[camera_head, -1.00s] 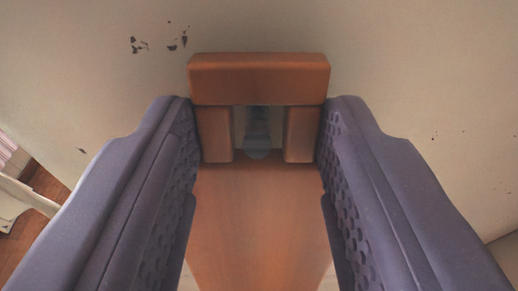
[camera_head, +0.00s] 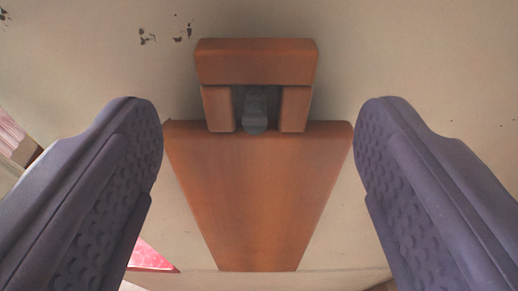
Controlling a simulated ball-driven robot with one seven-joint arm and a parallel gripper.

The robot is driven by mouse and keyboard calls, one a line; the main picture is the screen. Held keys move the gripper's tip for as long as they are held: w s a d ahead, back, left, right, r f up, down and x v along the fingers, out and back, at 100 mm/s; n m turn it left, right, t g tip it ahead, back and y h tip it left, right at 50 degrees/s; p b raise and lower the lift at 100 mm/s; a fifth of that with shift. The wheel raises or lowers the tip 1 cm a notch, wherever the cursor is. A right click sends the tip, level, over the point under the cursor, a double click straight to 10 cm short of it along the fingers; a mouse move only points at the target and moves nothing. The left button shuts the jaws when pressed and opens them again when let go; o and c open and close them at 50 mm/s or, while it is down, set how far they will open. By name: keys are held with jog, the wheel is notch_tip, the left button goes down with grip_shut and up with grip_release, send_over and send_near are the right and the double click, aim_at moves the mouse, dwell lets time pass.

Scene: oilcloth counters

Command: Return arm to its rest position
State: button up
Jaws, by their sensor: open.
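My gripper (camera_head: 259,135) is open and empty, with its two purple-grey textured fingers spread wide at the left and right of the view. Between the fingers is a brown wooden piece: a broad tapering board (camera_head: 258,195) with a block-shaped handle (camera_head: 256,62) at its upper end. A grey rounded part (camera_head: 255,110) sits in the opening under the handle's top bar. The rest of my arm is not in view.
A pale beige surface (camera_head: 400,60) with a few dark chipped spots lies behind the wooden piece. A pink-red patterned patch (camera_head: 150,257) shows at the lower left. A pinkish striped thing (camera_head: 12,138) shows at the left edge.

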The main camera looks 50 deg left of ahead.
jog(key=v, duration=0.6)
jog(key=w+d+m+t+h+b, duration=0.1)
jog(key=w+d+t+h+b, duration=0.3)
jog(key=w+d+h+b, duration=0.35)
jog(key=w+d+r+m+t+h+b, duration=0.2)
jog(key=w+d+r+m+h+b, duration=0.2)
jog(key=r+b, duration=0.4)
jog(key=s+a+r+m+b, duration=0.1)
jog(key=s+r+m+b, duration=0.4)
jog(key=s+r+b, duration=0.5)
jog(key=s+r, duration=0.2)
jog(key=s, duration=0.2)
jog(key=shift+s+a+h, duration=0.3)
jog(key=shift+s+h, duration=0.05)
jog(key=shift+c, duration=0.2)
